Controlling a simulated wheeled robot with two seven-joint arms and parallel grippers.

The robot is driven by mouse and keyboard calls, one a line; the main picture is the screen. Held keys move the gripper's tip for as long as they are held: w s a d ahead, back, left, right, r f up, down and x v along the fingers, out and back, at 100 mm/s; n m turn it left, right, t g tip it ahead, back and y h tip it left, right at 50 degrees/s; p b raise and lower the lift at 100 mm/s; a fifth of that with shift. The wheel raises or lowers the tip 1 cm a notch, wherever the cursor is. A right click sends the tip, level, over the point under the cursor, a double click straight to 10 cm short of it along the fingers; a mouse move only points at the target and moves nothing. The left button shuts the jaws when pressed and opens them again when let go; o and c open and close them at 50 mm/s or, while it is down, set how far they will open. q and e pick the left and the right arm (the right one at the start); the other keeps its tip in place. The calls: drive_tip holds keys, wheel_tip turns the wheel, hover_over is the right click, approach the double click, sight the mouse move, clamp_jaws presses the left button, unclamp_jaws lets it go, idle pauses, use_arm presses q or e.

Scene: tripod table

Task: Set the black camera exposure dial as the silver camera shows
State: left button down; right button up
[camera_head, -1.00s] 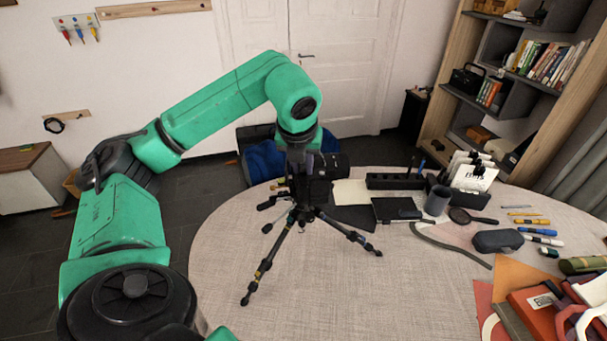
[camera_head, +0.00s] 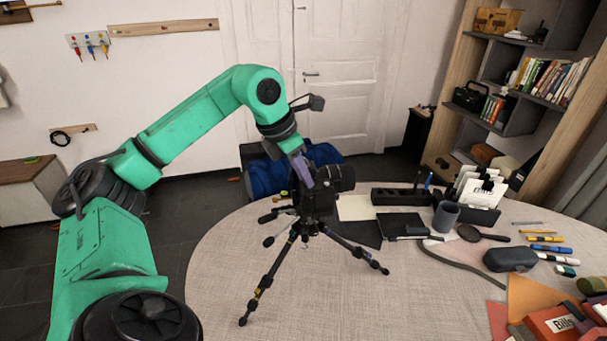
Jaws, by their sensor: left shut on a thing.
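The black camera (camera_head: 319,200) stands on a black tripod (camera_head: 270,276) on the round table, its lens toward the right. My left gripper (camera_head: 304,180) comes down from the upper left onto the camera's top left part. Its fingers are shut on a small part there, which looks like the exposure dial. The dial and its marks are hidden by the fingers and too small to read. I cannot make out a silver camera. My right gripper is not in view.
Right of the tripod lie a black notebook (camera_head: 400,224), a grey cup (camera_head: 446,216), a magnifying glass (camera_head: 470,233), a dark case (camera_head: 510,259) and several pens. A blue chair (camera_head: 265,175) stands behind the table (camera_head: 380,300). The table's front middle is clear.

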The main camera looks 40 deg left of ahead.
use_arm(q)
drive_tip(key=shift+m, duration=0.6)
drive_tip(key=shift+h, duration=0.3)
drive_tip(key=c, duration=0.8)
unclamp_jaws()
drive_tip(key=shift+o, duration=0.2)
